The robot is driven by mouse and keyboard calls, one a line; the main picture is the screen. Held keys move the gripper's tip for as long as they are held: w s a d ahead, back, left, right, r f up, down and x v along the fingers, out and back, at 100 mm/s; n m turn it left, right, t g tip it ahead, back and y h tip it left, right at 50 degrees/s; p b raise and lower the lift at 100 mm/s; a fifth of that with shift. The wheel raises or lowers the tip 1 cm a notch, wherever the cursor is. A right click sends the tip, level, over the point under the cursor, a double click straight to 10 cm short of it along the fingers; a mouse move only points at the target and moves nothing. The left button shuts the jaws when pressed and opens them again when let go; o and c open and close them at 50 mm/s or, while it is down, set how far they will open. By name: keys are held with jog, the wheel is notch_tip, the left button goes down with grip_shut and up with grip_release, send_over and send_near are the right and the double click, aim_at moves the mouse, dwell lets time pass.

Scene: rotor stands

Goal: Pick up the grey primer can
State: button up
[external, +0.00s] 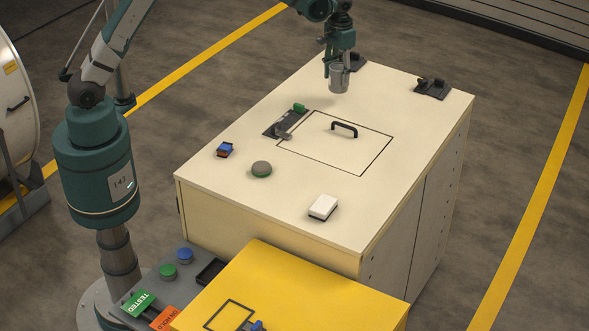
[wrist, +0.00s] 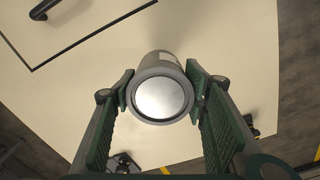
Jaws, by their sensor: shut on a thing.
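The grey primer can (external: 338,79) is a small metallic cylinder held between the fingers of my gripper (external: 339,66), above the far part of the cream cabinet top. In the wrist view the can (wrist: 161,98) shows its round, shiny end towards the camera. The green pads of my gripper (wrist: 160,94) press on it from both sides. The can appears to be clear of the cabinet top. Its far end is hidden in the wrist view.
The cabinet top (external: 240,187) bears a black handle (external: 344,129), a grey fixture with a green part (external: 285,123), a blue-orange item (external: 225,149), a round grey-green piece (external: 261,169), a white block (external: 322,207) and a dark fixture (external: 433,89). A yellow surface (external: 330,297) stands in front.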

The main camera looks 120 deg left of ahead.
aim_at(339, 67)
jog(key=shift+r, duration=2.6)
